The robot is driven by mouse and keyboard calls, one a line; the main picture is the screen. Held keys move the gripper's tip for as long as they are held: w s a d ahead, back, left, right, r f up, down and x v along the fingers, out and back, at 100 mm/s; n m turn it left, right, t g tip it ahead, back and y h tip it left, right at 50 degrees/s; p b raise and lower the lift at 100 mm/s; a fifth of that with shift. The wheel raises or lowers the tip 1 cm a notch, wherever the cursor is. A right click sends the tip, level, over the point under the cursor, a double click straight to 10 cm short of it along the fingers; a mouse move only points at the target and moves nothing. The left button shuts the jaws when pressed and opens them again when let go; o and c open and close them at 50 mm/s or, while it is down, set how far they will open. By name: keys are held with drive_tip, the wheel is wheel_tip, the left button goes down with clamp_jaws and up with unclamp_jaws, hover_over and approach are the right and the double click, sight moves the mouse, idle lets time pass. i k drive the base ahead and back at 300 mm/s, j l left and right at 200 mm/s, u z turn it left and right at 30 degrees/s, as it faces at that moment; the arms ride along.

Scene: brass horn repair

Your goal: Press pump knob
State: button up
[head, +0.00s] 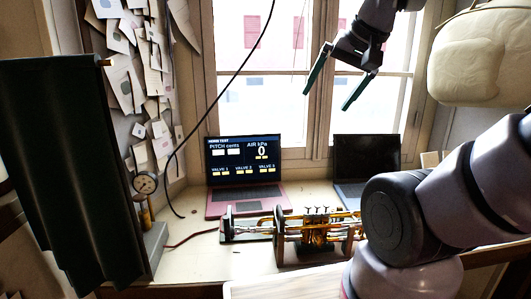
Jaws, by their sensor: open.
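A dark hose runs from near this block toward the horn stand. I cannot make out a pump knob clearly; the dark green panel hides part of this area. A laptop (243,165) shows AIR kPa at 0. My gripper (325,101) is open and empty, high in front of the window, up and to the right of the gauge. Its two green fingers point down and are well apart.
A brass horn (318,230) with valves lies in a stand at mid-bench. A second, dark-screened laptop (365,160) stands behind it. The dark green panel (70,165) fills the left. A black cable (213,105) hangs between gauge and gripper. A pale padded case (480,60) is upper right.

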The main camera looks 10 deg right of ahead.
sight(139, 197)
drive_tip(key=j+u, duration=0.15)
drive_tip(key=u, duration=0.9)
